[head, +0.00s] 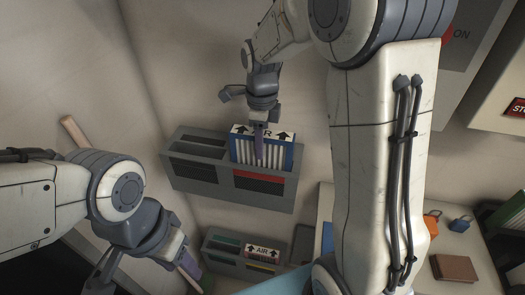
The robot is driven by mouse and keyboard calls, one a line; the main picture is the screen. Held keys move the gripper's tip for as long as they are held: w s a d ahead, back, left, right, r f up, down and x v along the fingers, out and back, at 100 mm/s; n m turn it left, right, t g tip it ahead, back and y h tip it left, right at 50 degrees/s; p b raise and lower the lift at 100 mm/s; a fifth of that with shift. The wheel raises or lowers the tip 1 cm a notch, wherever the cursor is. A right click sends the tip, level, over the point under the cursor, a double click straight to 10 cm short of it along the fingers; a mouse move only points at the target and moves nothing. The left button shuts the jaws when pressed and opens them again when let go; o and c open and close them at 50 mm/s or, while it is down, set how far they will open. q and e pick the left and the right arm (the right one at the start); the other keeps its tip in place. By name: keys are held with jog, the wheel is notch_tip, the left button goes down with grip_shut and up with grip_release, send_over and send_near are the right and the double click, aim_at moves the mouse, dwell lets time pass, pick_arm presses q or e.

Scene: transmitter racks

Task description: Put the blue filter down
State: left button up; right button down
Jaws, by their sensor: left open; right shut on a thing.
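The blue filter (274,153) has a blue frame, white pleats and a white top edge with black arrows and lettering. It stands upright at the upper right slot of the grey wall rack (196,184). I cannot tell whether its weight rests in the slot. My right gripper (258,142) reaches down from above and is shut on the middle of the filter's top edge, covering part of the lettering. My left gripper (148,272) is open at the lower left, below and apart from the rack.
A red strip (258,178) shows just below the filter. A lower grey rack (222,265) holds another filter marked AIR (263,252). A wooden pole (75,131) passes behind my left arm. A shelf at right holds a brown box (454,268), a blue padlock (460,224) and an orange one (432,222).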

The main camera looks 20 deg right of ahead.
jog(key=shift+f, duration=1.45)
jog(key=shift+c, duration=2)
grip_release()
notch_tip(320, 180, up, 12)
jog(key=shift+r, duration=0.1)
